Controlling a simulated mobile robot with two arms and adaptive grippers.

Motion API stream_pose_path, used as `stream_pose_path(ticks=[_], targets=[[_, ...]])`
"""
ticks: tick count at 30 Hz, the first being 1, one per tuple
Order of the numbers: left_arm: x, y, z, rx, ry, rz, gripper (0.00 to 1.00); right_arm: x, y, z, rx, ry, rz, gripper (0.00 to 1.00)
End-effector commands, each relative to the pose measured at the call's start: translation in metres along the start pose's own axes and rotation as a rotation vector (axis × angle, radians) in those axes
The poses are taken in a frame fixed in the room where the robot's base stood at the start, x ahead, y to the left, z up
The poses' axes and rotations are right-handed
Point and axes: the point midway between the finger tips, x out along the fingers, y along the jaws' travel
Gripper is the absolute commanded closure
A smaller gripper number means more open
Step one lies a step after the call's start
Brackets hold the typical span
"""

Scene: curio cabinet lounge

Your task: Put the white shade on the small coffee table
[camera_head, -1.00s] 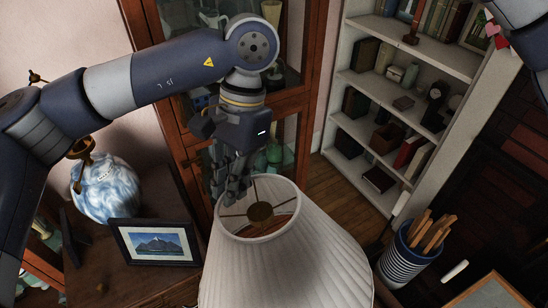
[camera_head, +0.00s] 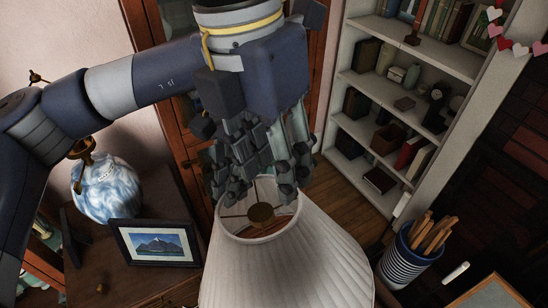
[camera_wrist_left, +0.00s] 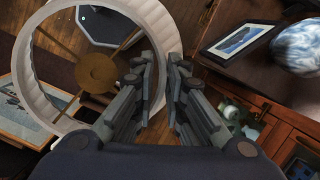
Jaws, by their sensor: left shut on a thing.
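The white pleated shade (camera_head: 290,262) stands large at the bottom centre of the head view, its open top ring facing up, with a brown hub and spokes inside. My left gripper (camera_head: 222,188) is shut on the rim at the back left of that ring. In the left wrist view the shade's ring (camera_wrist_left: 168,38) runs in between the left fingers (camera_wrist_left: 168,95). The shade's lower edge is out of frame. I cannot make out the coffee table.
A dark cabinet (camera_head: 130,283) on the left bears a framed picture (camera_head: 158,243) and a blue-white globe (camera_head: 106,188). A glass-front cabinet and a white bookshelf (camera_head: 400,128) stand behind. A striped pot (camera_head: 403,264) with sticks is close on the right.

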Motion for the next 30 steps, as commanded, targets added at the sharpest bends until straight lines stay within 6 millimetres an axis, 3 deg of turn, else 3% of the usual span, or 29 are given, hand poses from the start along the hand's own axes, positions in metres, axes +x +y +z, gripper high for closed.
stream_pose_path(ticks=[5,19,24,30], targets=[[-0.001,0.0,0.0,0.001,0.001,0.0,1.0,0.018,-0.003,0.001,-0.008,-0.012,-0.023,0.6],[-0.001,0.0,0.0,0.001,0.001,0.0,1.0,0.101,-0.004,0.001,-0.009,-0.009,-0.021,0.6],[-0.001,0.0,0.0,0.001,0.001,0.001,1.0,0.117,-0.004,0.001,-0.007,-0.008,-0.019,0.6],[-0.001,0.0,0.0,0.001,0.001,0.0,1.0,0.123,-0.004,0.002,-0.007,-0.009,-0.018,0.6]])
